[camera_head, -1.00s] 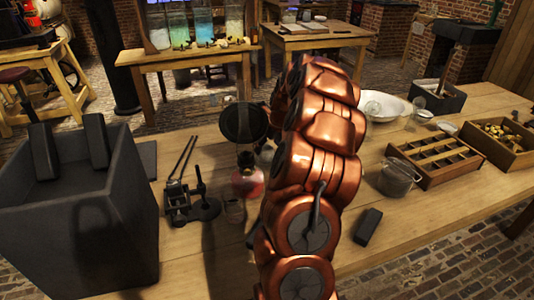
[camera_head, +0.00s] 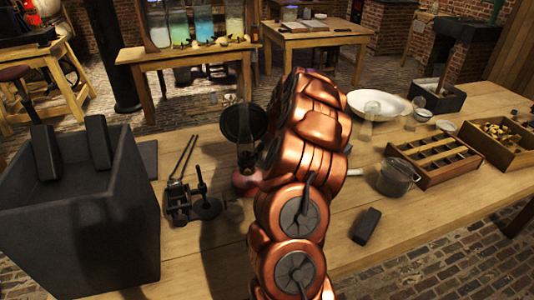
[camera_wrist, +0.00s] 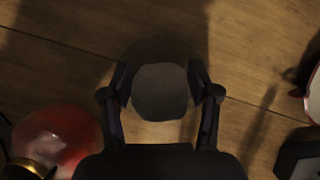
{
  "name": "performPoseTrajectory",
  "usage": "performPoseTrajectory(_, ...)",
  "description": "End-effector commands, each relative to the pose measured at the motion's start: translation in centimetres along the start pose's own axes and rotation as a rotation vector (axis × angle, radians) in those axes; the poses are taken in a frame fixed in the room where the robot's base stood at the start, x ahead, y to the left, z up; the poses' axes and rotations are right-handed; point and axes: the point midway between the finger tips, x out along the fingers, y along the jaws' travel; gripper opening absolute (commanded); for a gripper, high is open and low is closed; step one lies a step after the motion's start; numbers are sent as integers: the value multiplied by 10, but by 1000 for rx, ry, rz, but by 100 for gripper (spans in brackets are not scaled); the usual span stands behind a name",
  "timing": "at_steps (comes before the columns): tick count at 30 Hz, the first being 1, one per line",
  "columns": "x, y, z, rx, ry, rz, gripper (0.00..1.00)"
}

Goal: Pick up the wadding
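A round grey pad, which looks like the wadding (camera_wrist: 160,92), shows in the wrist view between the fingers of my gripper (camera_wrist: 160,84). The fingers are spread, one on each side of the pad, with a thin gap seeming to remain at each side. The pad's height above the table is hard to tell. In the head view my copper-coloured arm hides both the gripper and the pad.
A red glass lamp (camera_head: 246,178) stands left of my arm; its red base (camera_wrist: 58,138) is close in the wrist view. A large grey bin (camera_head: 140,225) stands left.

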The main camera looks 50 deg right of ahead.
Motion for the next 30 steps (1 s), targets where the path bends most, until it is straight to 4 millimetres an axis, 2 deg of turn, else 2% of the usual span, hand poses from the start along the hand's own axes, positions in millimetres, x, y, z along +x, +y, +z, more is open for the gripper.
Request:
performPoseTrajectory(1, 0, 0, 0, 0, 0, 0, 52)
performPoseTrajectory(7, 0, 0, 0, 0, 0, 0, 31)
performPoseTrajectory(17, -4, -1, 2, 0, -1, -2, 31)
performPoseTrajectory(23, -29, -2, 13, 0, -4, -4, 31)
performPoseTrajectory(30, -86, -2, 37, 0, -8, -6, 31)
